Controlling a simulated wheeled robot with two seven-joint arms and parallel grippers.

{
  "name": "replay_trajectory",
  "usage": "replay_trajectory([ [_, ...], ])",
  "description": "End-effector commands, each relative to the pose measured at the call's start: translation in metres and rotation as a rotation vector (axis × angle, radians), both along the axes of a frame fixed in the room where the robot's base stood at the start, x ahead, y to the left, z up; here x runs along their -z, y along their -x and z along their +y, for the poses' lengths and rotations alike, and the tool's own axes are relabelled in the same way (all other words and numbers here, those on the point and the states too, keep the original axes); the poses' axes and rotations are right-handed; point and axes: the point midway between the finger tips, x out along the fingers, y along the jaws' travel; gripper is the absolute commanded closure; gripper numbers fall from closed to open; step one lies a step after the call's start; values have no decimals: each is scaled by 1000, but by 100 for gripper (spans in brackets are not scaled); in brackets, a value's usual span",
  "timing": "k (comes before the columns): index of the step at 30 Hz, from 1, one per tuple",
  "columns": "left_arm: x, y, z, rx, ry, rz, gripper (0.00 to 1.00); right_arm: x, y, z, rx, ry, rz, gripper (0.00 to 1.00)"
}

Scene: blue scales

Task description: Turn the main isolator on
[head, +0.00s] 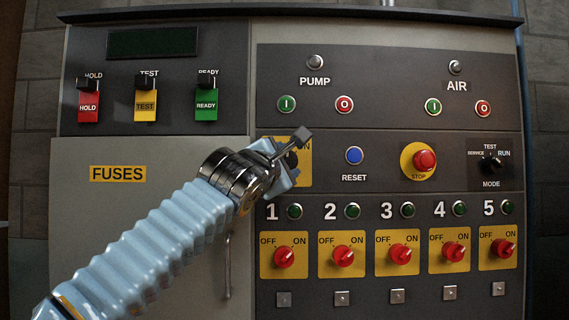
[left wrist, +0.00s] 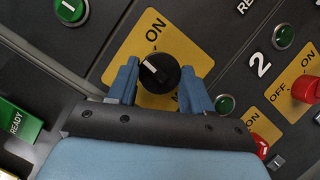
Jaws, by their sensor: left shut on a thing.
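The main isolator is a round black knob (left wrist: 158,74) with a white mark, set on a yellow plate (left wrist: 193,52). In the left wrist view its mark lies towards the upper left of the knob, and the word ON is above it. My left gripper (left wrist: 160,88) has its blue fingers on either side of the knob, shut on it. In the head view my left gripper (head: 290,165) covers most of the yellow plate (head: 303,177), and only part of the dark knob shows. My right gripper is in neither view.
To the right are the blue RESET button (head: 354,155), the red STOP button (head: 424,161) and the MODE selector (head: 491,164). Below is a row of red rotary switches (head: 342,256). The FUSES door (head: 117,240) with its handle (head: 227,270) lies behind my left arm.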

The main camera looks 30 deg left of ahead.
Motion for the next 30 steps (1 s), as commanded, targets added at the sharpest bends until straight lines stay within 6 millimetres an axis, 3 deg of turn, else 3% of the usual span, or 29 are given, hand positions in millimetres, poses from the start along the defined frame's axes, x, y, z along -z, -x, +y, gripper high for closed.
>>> replay_trajectory([
  [18,-3,-1,0,1,-448,275,80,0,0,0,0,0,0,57],
  [30,-3,0,1,-1,-576,355,80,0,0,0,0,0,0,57],
])
